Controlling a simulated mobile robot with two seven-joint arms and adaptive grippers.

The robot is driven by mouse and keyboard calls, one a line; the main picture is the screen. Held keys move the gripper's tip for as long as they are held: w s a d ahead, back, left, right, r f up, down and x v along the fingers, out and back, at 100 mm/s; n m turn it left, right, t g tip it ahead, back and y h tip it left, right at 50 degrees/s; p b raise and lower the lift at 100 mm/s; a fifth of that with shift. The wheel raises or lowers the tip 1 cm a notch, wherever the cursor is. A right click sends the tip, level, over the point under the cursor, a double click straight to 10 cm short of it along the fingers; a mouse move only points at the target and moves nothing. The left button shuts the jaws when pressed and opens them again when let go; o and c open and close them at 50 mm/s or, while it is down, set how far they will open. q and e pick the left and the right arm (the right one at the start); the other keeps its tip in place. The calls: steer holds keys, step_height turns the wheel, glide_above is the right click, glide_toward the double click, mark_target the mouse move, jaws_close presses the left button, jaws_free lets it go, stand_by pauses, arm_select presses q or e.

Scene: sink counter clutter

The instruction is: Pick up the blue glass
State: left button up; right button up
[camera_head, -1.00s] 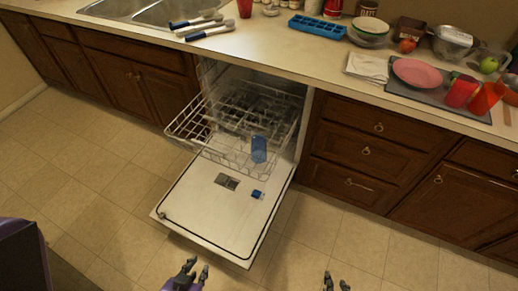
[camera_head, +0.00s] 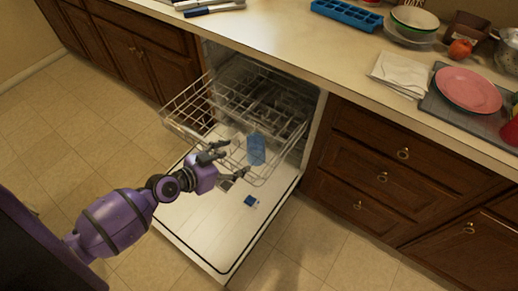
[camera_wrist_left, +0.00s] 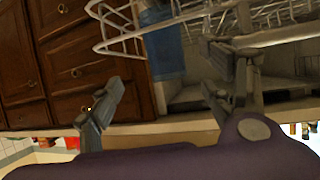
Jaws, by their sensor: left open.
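The blue glass (camera_head: 256,149) stands in the front part of the pulled-out dishwasher rack (camera_head: 196,108) in the head view. It also shows in the left wrist view (camera_wrist_left: 167,55), partly behind white rack wires. My left gripper (camera_head: 236,161) is open and empty, just left of and in front of the glass, with its fingers pointing toward it. I see no contact with the glass. In the left wrist view the two fingers (camera_wrist_left: 170,95) are spread wide, and the glass lies beyond them, between their directions. My right gripper is not in view now.
The dishwasher door (camera_head: 215,229) is folded down below the rack, with a small blue item (camera_head: 251,201) on it. Wooden drawers (camera_head: 367,174) stand to the right. The counter above holds a pink plate (camera_head: 468,89), napkins (camera_head: 401,73) and a blue tray (camera_head: 347,14).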

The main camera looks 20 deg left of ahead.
mark_target(250, 151)
arm_select(q)
steer(key=x, duration=0.7)
steer(key=shift+w+d+r+p, duration=0.15)
steer(key=shift+w+d+p, duration=0.05)
steer(key=shift+w+p, duration=0.2)
steer(key=c, duration=1.5)
